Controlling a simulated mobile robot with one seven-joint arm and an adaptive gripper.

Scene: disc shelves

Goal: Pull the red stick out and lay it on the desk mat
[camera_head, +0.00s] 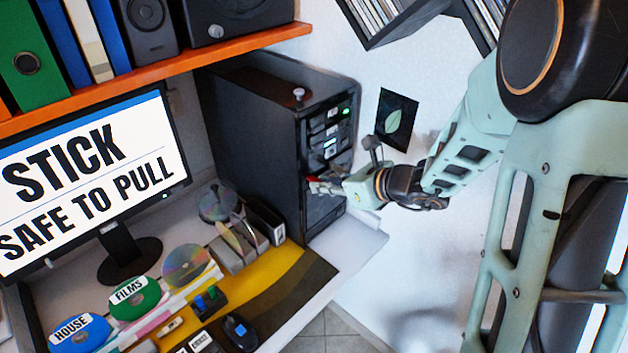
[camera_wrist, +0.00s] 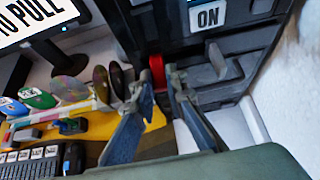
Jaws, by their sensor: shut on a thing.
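The black computer tower (camera_head: 255,130) stands at the back of the desk, with its front panel facing right. The red stick (camera_wrist: 157,70) is at the lower part of that front panel. Only a small bit of red (camera_head: 312,180) shows in the head view. My gripper (camera_head: 322,185) is at the tower's front, its fingers (camera_wrist: 160,88) closed on the red stick from both sides. How far the stick sits in the tower cannot be told. The yellow and dark desk mat (camera_head: 312,272) lies on the desk in front of the tower.
The monitor (camera_head: 90,180) reads "STICK SAFE TO PULL". A disc holder (camera_head: 240,245), labelled discs (camera_head: 135,297), a small dark block with blue parts (camera_head: 208,300) and a mouse (camera_head: 240,332) crowd the mat's left side. The mat's right part is bare. An orange shelf (camera_head: 150,78) hangs above.

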